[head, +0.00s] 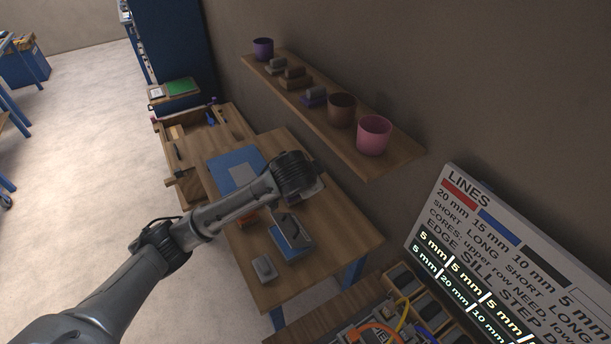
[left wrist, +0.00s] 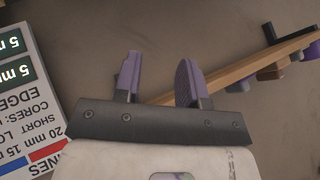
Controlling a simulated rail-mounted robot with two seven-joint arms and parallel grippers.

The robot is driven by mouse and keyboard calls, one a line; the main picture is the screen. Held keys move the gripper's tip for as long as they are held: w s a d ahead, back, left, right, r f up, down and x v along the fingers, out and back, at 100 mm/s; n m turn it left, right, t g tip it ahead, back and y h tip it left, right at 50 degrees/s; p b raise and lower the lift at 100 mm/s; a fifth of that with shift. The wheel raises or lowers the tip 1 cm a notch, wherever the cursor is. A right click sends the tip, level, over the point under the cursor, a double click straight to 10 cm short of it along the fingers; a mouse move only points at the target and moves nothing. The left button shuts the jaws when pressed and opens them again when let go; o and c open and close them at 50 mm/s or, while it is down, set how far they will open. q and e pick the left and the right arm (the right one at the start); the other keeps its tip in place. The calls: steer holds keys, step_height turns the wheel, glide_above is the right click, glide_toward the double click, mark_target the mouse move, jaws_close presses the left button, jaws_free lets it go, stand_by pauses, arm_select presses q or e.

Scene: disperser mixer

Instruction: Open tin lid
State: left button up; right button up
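My left gripper (left wrist: 158,82) shows in the left wrist view with its two purple-faced fingers apart and nothing between them. Behind the fingers are the plain wall and the wooden shelf (left wrist: 240,78). In the head view my left arm reaches over the wooden table (head: 345,235), and its dark wrist hides the fingertips and part of the tabletop. I cannot make out a tin or its lid for certain in either view. My right gripper is in neither view.
A blue base with a grey piece (head: 290,228) and a small grey block (head: 264,268) are on the table. The wall shelf (head: 300,98) holds purple (head: 263,47), brown (head: 342,108) and pink (head: 374,135) cups. A lettered board (head: 520,255) stands at right above a cluttered bench.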

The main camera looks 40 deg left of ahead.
arm_select(q)
steer(key=shift+w+d+r+t+b, duration=0.2)
steer(key=shift+w+r+b, duration=0.15)
steer(key=shift+r, duration=0.15)
steer(key=shift+w+d+r+t+b, duration=0.1)
steer(key=shift+w+r+t+b, duration=0.1)
steer(key=shift+w+r+b, duration=0.25)
steer(key=shift+w+d+r+t+b, duration=0.15)
steer(key=shift+w+r+t+b, duration=0.1)
steer(key=shift+r, duration=0.35)
